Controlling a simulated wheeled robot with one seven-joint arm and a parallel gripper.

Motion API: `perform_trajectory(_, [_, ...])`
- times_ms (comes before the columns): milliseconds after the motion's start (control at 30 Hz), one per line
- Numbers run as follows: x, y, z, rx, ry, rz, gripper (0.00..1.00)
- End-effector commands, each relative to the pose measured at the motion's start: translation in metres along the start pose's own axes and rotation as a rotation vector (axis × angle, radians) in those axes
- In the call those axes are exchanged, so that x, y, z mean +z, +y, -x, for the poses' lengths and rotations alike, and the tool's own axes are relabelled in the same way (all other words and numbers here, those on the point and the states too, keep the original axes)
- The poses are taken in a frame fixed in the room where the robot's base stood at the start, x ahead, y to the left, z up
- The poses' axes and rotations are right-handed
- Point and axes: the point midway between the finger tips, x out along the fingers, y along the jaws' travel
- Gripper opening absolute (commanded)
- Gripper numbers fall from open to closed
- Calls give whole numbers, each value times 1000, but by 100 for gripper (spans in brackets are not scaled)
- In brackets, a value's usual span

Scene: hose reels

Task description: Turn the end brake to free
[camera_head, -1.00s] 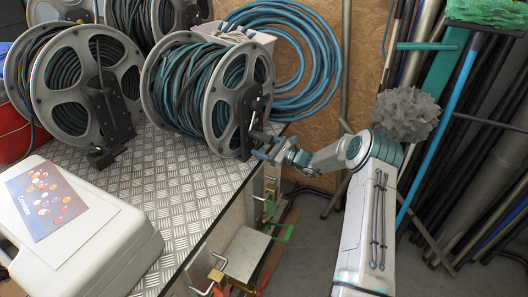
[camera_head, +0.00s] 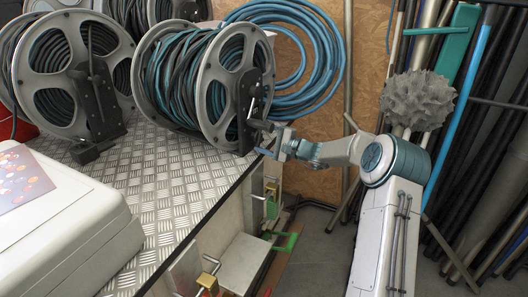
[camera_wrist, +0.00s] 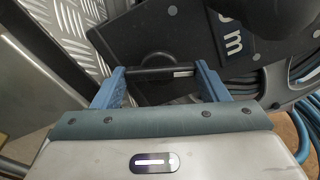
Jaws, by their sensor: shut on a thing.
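The end hose reel (camera_head: 212,87), grey with dark and teal hose, stands at the right end of the bench. Its black bracket (camera_head: 246,110) faces my arm; the bracket also fills the upper wrist view (camera_wrist: 165,35). My gripper (camera_head: 268,142) is at the bracket's lower front. In the wrist view my gripper's blue fingers (camera_wrist: 160,75) are at both ends of a short dark bar (camera_wrist: 150,71) with a pale patch, which looks like the end brake's handle. The gripper is shut on it. I cannot read the brake's setting; white lettering on the bracket is cut off.
Another reel (camera_head: 68,78) stands to the left on the metal bench (camera_head: 165,185). A pale case (camera_head: 70,235) lies at front left. Coiled blue hose (camera_head: 320,55) hangs behind. Clamps (camera_head: 285,242) are below the bench edge. Poles and pipes lean at right.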

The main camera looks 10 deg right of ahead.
Motion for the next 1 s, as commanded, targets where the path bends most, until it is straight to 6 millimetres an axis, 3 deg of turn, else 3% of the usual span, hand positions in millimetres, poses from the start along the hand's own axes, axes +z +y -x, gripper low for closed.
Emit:
perform_trajectory(33, [-4, 8, 1, 0, 2, 40, 44])
perform_trajectory(500, [-2, 4, 1, 1, 1, 316, 44])
perform_trajectory(1000, [-1, 0, 1, 2, 1, 379, 44])
